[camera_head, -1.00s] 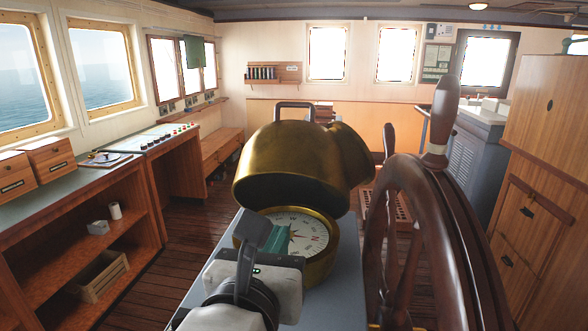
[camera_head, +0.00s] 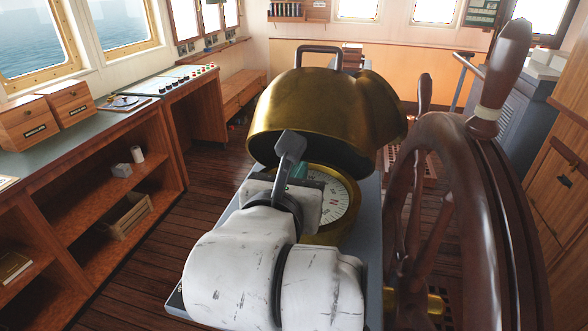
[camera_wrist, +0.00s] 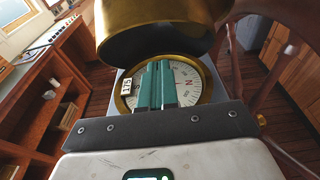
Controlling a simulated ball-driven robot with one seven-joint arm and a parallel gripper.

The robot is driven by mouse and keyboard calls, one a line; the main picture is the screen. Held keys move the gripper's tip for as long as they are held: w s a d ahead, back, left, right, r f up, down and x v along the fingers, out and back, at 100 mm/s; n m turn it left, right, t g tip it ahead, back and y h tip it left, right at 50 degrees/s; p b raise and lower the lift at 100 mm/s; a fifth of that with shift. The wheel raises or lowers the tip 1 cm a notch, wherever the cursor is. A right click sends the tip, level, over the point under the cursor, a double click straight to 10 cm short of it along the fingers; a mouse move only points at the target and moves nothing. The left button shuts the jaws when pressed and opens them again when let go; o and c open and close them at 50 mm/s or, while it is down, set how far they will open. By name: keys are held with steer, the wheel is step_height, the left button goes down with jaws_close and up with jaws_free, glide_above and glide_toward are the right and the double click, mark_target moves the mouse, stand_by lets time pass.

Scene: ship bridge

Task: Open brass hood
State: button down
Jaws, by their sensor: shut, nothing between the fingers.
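The brass hood (camera_head: 320,110) is tipped up and back, its hollow underside facing me, with a dark handle (camera_head: 318,48) on top. In the wrist view the hood (camera_wrist: 160,30) stands above and beyond the compass. The compass (camera_head: 335,205), with a white dial and brass rim, lies uncovered below it on a grey stand; its dial also shows in the wrist view (camera_wrist: 188,85). My gripper (camera_head: 298,171) is at the near side of the compass, below the hood's edge. In the wrist view its green fingers (camera_wrist: 157,68) are together and empty over the dial. I cannot tell whether they touch anything.
A wooden ship's wheel (camera_head: 498,215) stands close on the right. A wooden shelf counter (camera_head: 95,205) runs along the left, with drawer boxes (camera_head: 50,118) on it. The plank floor (camera_head: 150,260) between counter and stand is clear.

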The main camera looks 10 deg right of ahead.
mark_target(328, 120)
steer(key=w+d+r+p, duration=0.1)
steer(key=w+d+p, duration=0.2)
steer(key=w, duration=0.5)
steer(key=shift+r, duration=0.2)
steer(key=shift+w, duration=0.2)
